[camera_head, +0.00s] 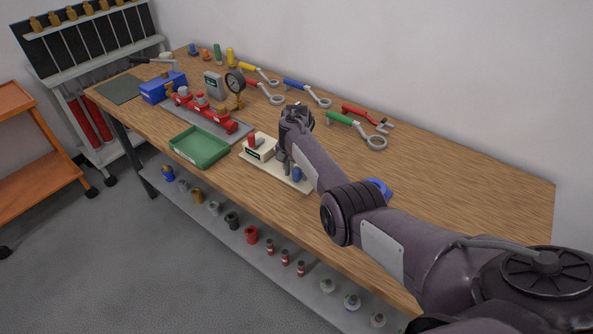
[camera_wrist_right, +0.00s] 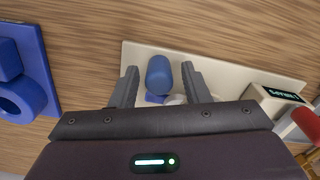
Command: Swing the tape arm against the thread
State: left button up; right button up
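A cream board (camera_wrist_right: 225,70) carries a small cream box with a dark display (camera_wrist_right: 281,94) and a red part (camera_wrist_right: 307,122). The board also shows in the head view (camera_head: 277,174), with the box (camera_head: 262,155) at its left end. A short blue cylinder (camera_wrist_right: 159,75) stands near the board's other end, also seen in the head view (camera_head: 297,174). My right gripper (camera_wrist_right: 159,66) is open, its fingers apart on both sides of the cylinder; contact cannot be told. A pale round part (camera_wrist_right: 177,99) beneath is mostly hidden by the gripper. The tape arm and thread cannot be clearly made out.
A green tray (camera_head: 200,146) and red valve assembly (camera_head: 205,108) are left of the board. Wrenches, including a green-handled one (camera_head: 355,130), lie behind. A blue holder (camera_wrist_right: 22,75) stands beside the board. The right end of the table (camera_head: 480,190) is clear.

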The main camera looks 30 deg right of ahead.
notch_tip(320, 180, up, 8)
jog(key=shift+f, duration=0.1)
dwell(0.6)
dwell(0.3)
